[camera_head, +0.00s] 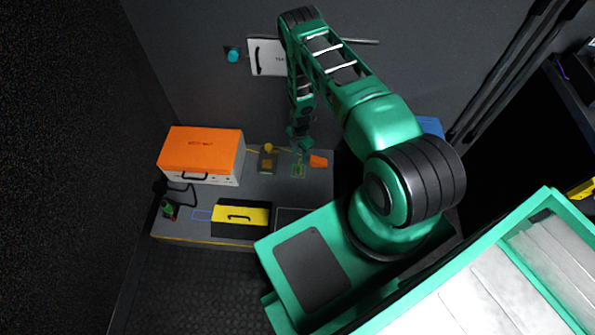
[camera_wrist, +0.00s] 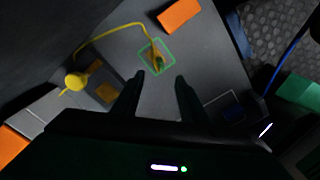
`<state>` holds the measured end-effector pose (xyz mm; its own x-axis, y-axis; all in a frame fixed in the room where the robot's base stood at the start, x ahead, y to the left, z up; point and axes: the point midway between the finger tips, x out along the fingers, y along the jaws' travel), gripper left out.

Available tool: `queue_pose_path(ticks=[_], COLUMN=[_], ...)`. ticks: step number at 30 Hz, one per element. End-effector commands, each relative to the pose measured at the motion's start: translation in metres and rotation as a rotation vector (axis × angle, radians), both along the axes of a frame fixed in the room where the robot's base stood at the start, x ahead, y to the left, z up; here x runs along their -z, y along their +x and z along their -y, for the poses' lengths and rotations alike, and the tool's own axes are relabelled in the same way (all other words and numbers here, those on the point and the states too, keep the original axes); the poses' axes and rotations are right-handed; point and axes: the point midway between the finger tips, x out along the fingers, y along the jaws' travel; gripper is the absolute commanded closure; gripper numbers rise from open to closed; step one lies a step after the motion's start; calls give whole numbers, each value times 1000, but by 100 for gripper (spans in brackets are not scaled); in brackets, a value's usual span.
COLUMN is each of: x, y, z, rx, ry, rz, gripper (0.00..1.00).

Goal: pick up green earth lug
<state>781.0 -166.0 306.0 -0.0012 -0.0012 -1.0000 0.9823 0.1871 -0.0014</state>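A small green-yellow piece, seemingly the green earth lug (camera_wrist: 159,60), lies at the end of a yellow cable (camera_wrist: 120,28) inside a green rectangular outline (camera_wrist: 143,50) on the grey bench. Its exact shape is too small to tell. In the head view the green outline (camera_head: 299,173) is near the bench's back edge, below my gripper (camera_head: 300,147). In the wrist view my gripper (camera_wrist: 158,80) is open and empty, its two dark fingers apart. The lug shows just beyond the fingertips, between their lines, and looks apart from them.
An orange block (camera_head: 318,161) sits right of the outline. A yellow round piece (camera_wrist: 75,82) is at the cable's other end, near a dark plate with an amber square (camera_head: 267,164). An orange-topped case (camera_head: 201,150) and a black-yellow box (camera_head: 241,216) stand left and in front.

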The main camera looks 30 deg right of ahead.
Motion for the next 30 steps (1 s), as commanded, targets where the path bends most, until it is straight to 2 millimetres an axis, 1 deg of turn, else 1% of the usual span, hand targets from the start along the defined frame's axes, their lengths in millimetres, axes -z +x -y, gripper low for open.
queue_pose_path(ticks=[9, 12, 19, 27, 30], x=[42, 52, 64, 98, 106], y=[-1, -1, 0, 4, 4], z=[-1, -1, -1, -1, -1], rx=[-6, -6, -4, -4, -4], ry=[2, 2, 3, 2, 2], rz=[0, 0, -1, 0, 0], gripper=[61, 61, 61, 61, 61])
